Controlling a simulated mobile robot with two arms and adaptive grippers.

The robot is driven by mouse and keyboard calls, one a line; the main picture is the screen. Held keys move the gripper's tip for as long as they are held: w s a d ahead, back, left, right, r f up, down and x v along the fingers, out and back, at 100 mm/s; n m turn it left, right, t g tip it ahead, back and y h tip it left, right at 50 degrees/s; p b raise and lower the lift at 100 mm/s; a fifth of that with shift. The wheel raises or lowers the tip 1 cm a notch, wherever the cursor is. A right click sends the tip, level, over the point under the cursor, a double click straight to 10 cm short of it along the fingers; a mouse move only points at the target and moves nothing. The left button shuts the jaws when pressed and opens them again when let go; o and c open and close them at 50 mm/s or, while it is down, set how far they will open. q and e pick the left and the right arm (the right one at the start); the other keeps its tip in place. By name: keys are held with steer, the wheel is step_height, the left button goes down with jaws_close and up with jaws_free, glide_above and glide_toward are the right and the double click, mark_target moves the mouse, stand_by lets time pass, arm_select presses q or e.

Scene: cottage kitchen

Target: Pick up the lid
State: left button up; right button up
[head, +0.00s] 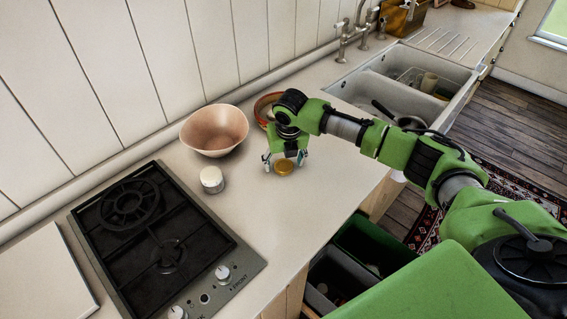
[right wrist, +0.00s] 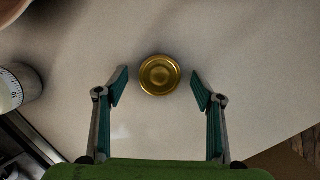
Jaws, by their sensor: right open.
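The lid (head: 284,168) is a small round gold disc lying flat on the pale countertop. In the right wrist view the lid (right wrist: 160,75) sits a little beyond the fingertips, between their lines. My right gripper (head: 284,164) points down just over the lid. In the right wrist view my right gripper (right wrist: 158,82) is open and empty, with one finger on each side and gaps to the lid. The left gripper does not show.
A pinkish bowl (head: 215,131) and a white timer-like pot (head: 212,179) stand left of the gripper. An orange-brown bowl (head: 265,108) is partly hidden behind my arm. A black hob (head: 150,235) lies left, a sink (head: 400,95) at the back right. Counter before the lid is clear.

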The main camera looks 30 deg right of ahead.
steer(key=c, duration=0.8)
